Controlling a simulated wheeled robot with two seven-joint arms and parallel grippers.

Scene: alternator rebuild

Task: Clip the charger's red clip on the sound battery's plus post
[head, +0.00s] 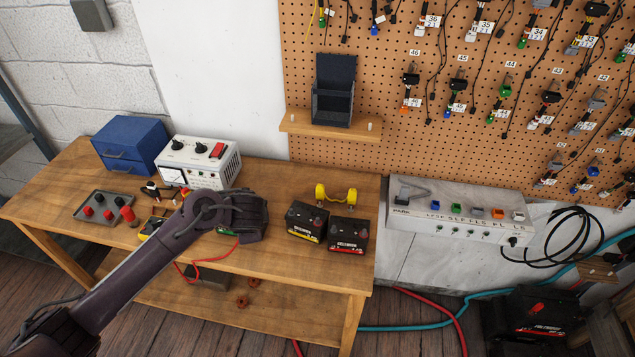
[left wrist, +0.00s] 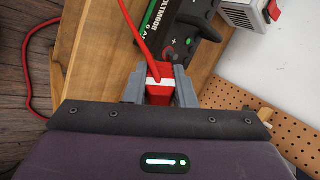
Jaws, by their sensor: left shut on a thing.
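My left gripper (left wrist: 159,88) is shut on the red clip (left wrist: 160,76), which has a white band and a red cable (left wrist: 133,28) running from it. In the left wrist view the clip's front end is right by a red-ringed post (left wrist: 169,53) on a black battery with a green label (left wrist: 166,22). I cannot tell whether the clip touches the post. In the head view my left gripper (head: 243,215) covers most of this battery (head: 227,231) and hides the clip. The white charger (head: 201,161) stands behind it. My right gripper is not in view.
A yellow-labelled battery (head: 306,222) and a red-labelled battery (head: 348,236) stand to the right on the wooden bench (head: 300,273). A tray (head: 87,214) of red and black parts and a blue box (head: 130,146) are left.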

